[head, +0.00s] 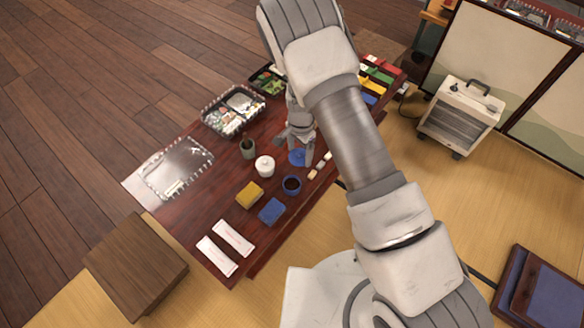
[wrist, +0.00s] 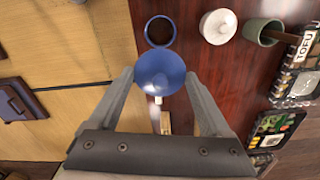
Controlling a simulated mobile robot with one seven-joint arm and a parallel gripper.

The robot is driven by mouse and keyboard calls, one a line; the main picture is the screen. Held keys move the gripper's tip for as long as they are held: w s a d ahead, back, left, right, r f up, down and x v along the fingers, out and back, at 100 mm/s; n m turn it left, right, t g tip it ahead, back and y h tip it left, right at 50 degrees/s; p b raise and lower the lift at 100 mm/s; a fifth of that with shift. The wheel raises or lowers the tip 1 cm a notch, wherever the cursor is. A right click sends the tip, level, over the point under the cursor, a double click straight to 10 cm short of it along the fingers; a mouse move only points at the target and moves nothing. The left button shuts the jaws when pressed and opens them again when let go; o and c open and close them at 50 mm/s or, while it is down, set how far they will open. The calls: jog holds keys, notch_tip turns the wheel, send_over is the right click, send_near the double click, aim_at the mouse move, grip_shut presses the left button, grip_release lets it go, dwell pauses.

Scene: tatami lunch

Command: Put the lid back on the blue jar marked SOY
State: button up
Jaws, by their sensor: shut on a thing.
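My gripper (head: 301,140) is over the low dark red table, and its two fingers show in the wrist view (wrist: 158,78). It is shut on a round blue lid (wrist: 160,68), which sits between the fingertips; the lid also shows in the head view (head: 297,157). The open blue jar (head: 291,184) stands just in front of the lid in the head view, with a dark inside. The SOY marking is not readable in either view.
A white lidded jar (head: 264,167) and a green cup (head: 247,149) stand left of the lid. A yellow block (head: 249,194) and a blue block (head: 271,211) lie nearer the front. Small pale pieces (head: 319,168) lie right of the jar.

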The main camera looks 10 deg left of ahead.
aim_at(292, 163)
jog(key=f, duration=0.1)
jog(key=s+a+f+m, duration=0.1)
jog(key=f, duration=0.1)
jog(key=s+a+f+m, duration=0.1)
jog(key=f, duration=0.1)
jog(key=shift+s+f, duration=0.1)
jog(key=shift+s, duration=0.15)
jog(key=shift+f+b, duration=2.5)
jog(key=shift+f, duration=0.7)
jog(key=shift+f, duration=0.15)
jog(key=o, duration=1.1)
notch_tip(292, 163, up, 7)
jog(key=p, duration=0.4)
jog(key=shift+p, duration=0.4)
